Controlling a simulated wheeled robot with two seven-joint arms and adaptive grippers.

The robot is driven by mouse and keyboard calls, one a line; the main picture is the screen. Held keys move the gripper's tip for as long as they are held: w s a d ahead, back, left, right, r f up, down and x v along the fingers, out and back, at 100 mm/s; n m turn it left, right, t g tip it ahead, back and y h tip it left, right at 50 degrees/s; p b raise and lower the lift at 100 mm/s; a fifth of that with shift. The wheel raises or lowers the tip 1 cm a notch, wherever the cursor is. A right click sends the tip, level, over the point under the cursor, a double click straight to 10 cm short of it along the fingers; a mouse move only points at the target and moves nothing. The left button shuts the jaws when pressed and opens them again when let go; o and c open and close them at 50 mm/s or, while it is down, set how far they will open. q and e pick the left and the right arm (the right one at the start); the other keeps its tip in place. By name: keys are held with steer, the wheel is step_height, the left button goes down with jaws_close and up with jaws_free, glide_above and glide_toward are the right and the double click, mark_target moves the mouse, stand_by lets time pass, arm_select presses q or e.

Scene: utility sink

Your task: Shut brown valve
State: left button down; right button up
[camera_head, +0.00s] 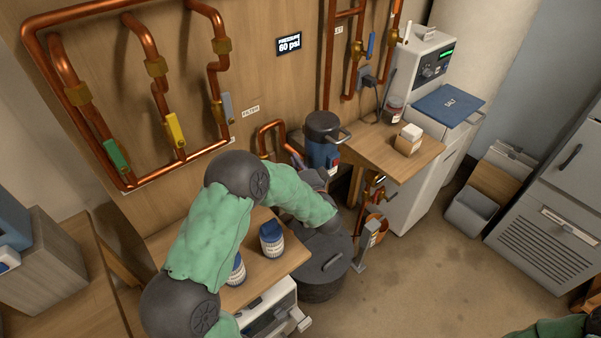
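My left arm, in a green sleeve, comes up from the bottom and bends over the wooden shelf toward the pipes in the lower middle. A grey part that looks like my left gripper (366,246) is beside a short copper pipe (377,222) under the right wooden shelf. It is small and partly hidden, so I cannot tell if its fingers are open or shut. No brown valve handle can be made out clearly. Valve handles that do show are green (117,153), yellow (175,130), grey (227,107) and blue (371,44). My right gripper is not visible.
A blue-lidded bottle (271,238) is near my forearm.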

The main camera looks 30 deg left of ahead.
arm_select(q)
steer(key=shift+s+a+b, duration=0.3)
steer(key=shift+a+b, duration=0.1)
steer(key=shift+a, duration=0.3)
steer(key=shift+s+a+b, duration=0.25)
steer(key=shift+a+b, duration=0.1)
steer(key=shift+a, duration=0.35)
steer(key=shift+s+a+b, duration=0.3)
steer(key=shift+a+b, duration=0.1)
steer(key=shift+a, duration=0.3)
